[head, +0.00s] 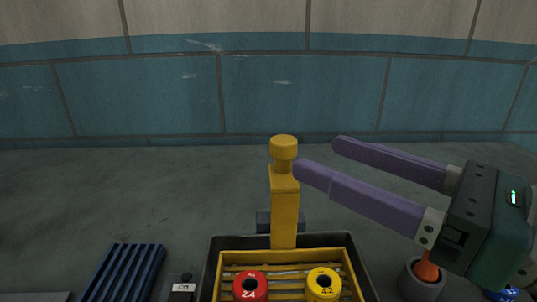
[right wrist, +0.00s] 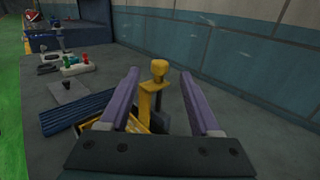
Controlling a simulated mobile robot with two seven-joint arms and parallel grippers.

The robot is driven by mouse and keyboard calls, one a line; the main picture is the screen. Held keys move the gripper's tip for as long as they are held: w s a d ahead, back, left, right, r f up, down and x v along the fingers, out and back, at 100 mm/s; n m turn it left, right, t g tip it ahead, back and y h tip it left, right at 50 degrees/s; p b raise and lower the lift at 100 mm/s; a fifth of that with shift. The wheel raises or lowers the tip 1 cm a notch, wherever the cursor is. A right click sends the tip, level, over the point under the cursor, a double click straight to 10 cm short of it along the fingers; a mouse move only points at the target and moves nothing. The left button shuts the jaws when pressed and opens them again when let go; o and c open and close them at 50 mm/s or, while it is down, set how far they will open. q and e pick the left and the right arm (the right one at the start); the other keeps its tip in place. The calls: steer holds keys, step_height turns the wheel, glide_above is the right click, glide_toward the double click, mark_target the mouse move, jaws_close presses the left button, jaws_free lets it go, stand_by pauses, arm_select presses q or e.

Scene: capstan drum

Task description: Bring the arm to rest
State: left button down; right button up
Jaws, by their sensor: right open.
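My right gripper (head: 317,152) comes in from the right in the head view, with purple fingers spread apart and nothing between them. It is above the counter, near the top of a yellow post (head: 284,205) with a round knob. In the right wrist view my open fingers (right wrist: 162,85) frame the same yellow post (right wrist: 158,85), which stands beyond them. I cannot tell how far the fingertips are from the post. My left gripper is in neither view.
A dark tray (head: 213,262) with a yellow rack holds a red spool (head: 250,287) and a yellow spool (head: 323,284). A blue ribbed mat (head: 122,272) lies left. An orange cone in a grey cup (head: 425,285) stands right. The counter behind is clear up to the tiled wall (head: 300,95).

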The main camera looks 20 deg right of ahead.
stand_by(0.3)
steer(key=d+r+m+h+p, duration=0.35)
steer(key=d+m+h, duration=0.25)
steer(key=m, duration=0.7)
steer(key=d+r+m+h+p, duration=0.2)
steer(key=d+m+h+p, duration=0.4)
steer(key=m, duration=0.6)
steer(key=s+a+f+m+g+y+p, duration=0.2)
steer(key=s+a+f+m+g+p, duration=0.1)
steer(key=s+a+m+g, duration=0.4)
steer(key=s+a+f+m+g+y+p, duration=0.25)
steer(key=s+m+g, duration=0.25)
steer(key=s+m, duration=0.3)
step_height(320, 180, up, 36)
steer(key=d+h+p, duration=0.1)
steer(key=p, duration=3.5)
steer(key=shift+p, duration=0.3)
